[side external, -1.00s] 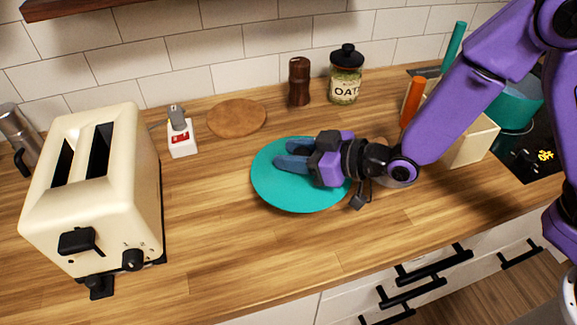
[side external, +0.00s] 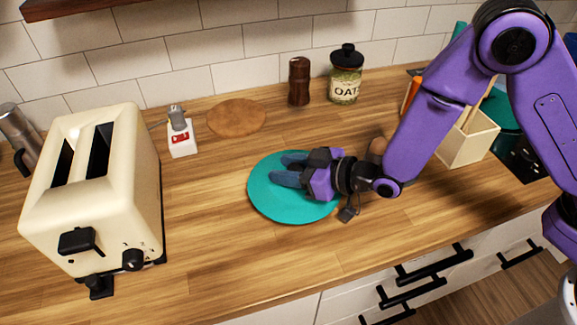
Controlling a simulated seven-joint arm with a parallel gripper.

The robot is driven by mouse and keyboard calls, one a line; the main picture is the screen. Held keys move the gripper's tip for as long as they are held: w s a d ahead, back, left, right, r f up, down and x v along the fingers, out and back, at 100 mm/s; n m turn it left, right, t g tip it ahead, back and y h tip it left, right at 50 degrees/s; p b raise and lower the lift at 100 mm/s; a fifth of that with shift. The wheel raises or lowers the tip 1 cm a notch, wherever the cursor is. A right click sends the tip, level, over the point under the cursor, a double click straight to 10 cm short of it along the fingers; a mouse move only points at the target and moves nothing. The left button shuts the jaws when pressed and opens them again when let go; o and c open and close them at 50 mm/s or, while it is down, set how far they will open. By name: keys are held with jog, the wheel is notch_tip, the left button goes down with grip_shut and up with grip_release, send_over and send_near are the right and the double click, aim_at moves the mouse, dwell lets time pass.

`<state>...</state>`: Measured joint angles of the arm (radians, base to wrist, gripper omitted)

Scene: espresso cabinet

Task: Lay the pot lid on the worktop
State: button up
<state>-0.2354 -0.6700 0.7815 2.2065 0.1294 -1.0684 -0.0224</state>
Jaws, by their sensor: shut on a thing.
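The teal pot lid (side external: 272,206) is a round disc low over the wooden worktop (side external: 230,268), in the middle of the side external view. I cannot tell whether its rim touches the wood. My gripper (side external: 288,170) lies across the lid's top from the right, with its blue-grey fingers over the lid's middle. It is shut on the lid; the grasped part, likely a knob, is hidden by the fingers. The lid looks nearly level.
A cream toaster (side external: 95,190) stands at the left. A white socket block (side external: 181,138), round wooden board (side external: 236,118), brown mill (side external: 299,82) and oats jar (side external: 345,75) stand behind. A utensil box (side external: 467,142) and teal pot (side external: 503,120) are at the right. The front worktop is clear.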

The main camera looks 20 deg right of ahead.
aim_at(302, 169)
jog(key=shift+f, duration=0.25)
jog(key=shift+f, duration=0.25)
jog(key=o, duration=1.2)
jog(key=shift+r, duration=0.1)
jog(key=shift+r, duration=0.35)
jog(key=shift+s+d+r, duration=0.15)
jog(key=shift+r, duration=0.1)
jog(key=shift+v, duration=3.55)
